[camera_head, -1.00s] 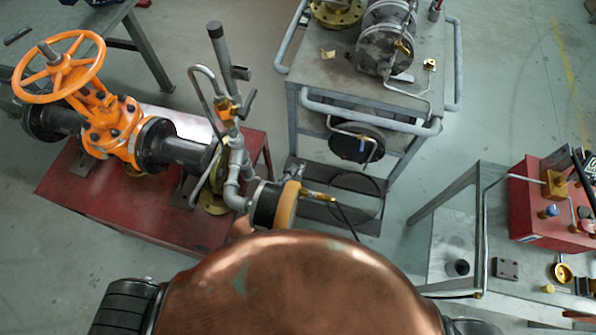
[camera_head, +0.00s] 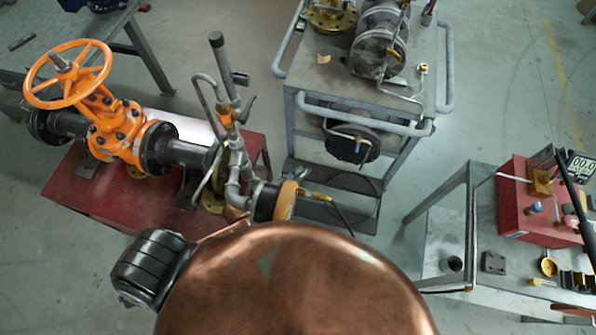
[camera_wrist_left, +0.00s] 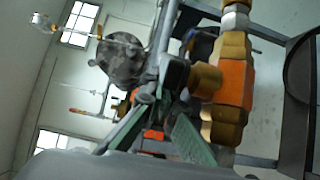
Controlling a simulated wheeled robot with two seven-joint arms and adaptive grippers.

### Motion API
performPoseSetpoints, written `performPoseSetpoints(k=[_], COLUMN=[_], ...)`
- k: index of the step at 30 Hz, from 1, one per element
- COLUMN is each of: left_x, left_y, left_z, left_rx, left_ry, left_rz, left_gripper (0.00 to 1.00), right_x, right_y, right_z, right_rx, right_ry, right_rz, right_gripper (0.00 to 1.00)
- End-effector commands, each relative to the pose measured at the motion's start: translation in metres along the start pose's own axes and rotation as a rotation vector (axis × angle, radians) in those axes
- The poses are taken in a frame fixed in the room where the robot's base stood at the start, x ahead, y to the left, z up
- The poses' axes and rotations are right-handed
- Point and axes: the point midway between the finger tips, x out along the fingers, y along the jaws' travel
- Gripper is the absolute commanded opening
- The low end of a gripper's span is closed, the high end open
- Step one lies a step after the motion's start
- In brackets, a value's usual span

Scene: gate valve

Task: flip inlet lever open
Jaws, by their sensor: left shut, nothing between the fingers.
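The inlet valve has an orange body (camera_head: 228,116) on the grey upright pipework at the end of the gate valve line. A dark lever (camera_head: 248,106) stands out on its right side. In the left wrist view the orange and brass valve body (camera_wrist_left: 235,84) is large and close, right of centre, with a brass stub pointing left. My left gripper (camera_wrist_left: 160,92) is shut and empty, its green-padded fingers left of the valve body. I cannot tell whether it touches the lever. In the head view my copper-coloured body hides much of the left arm. My right gripper is not in view.
The orange handwheel (camera_head: 67,74) and gate valve sit on a red stand (camera_head: 100,212) at left. A grey trolley (camera_head: 440,95) with flanged parts stands behind right. A bench (camera_head: 445,235) with a red box (camera_head: 530,205) is at right. Floor shows between them.

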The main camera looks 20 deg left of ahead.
Motion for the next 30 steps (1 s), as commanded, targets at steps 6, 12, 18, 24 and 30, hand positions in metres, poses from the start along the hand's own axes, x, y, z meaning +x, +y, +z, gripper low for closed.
performPoseSetpoints(k=[6, 12, 18, 24, 30], left_x=[0.003, 0.003, 0.003, -0.001, -0.030], left_y=[0.000, 0.000, 0.000, -0.001, -0.002], left_z=[0.003, 0.003, 0.003, 0.003, 0.003], left_rx=[0.000, 0.000, 0.000, 0.000, 0.000], left_ry=[-0.002, -0.002, -0.002, -0.002, -0.003], left_rz=[0.000, 0.000, 0.000, -0.002, -0.005], left_gripper=[0.00, 0.00, 0.00, 0.00, 0.00], right_x=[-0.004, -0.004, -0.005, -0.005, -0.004], right_y=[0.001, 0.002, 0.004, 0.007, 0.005], right_z=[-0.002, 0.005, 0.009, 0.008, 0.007], right_rx=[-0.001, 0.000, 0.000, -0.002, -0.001], right_ry=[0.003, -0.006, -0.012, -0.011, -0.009], right_rz=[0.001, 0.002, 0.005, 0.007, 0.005], right_gripper=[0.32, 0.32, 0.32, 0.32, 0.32])
